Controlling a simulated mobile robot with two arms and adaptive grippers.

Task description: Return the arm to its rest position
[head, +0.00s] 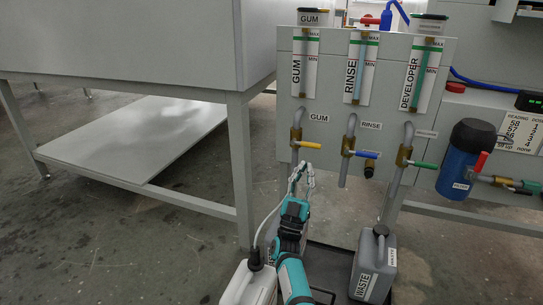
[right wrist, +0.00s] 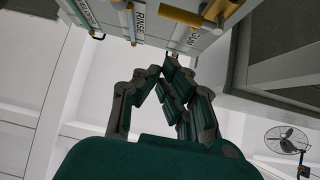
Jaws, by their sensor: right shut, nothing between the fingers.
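My right gripper (head: 302,176) is below the yellow valve handle (head: 308,145) of the GUM line in the head view. In the right wrist view my right gripper (right wrist: 168,72) has its fingers drawn together at the tips, with nothing between them. The valve panel and its pipes are above the fingers there. The gripper appears apart from the handle, though the exact gap is hard to tell. My teal right arm (head: 291,225) reaches up from the bottom of the head view. My left gripper is not in view.
A panel holds GUM, RINSE (head: 356,75) and DEVELOPER gauges, with blue (head: 367,154) and green (head: 424,165) handles. A grey WASTE canister (head: 374,265) stands right of my arm, a white canister (head: 250,285) left. A grey table (head: 240,150) is at left. A blue filter (head: 462,160) is at right.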

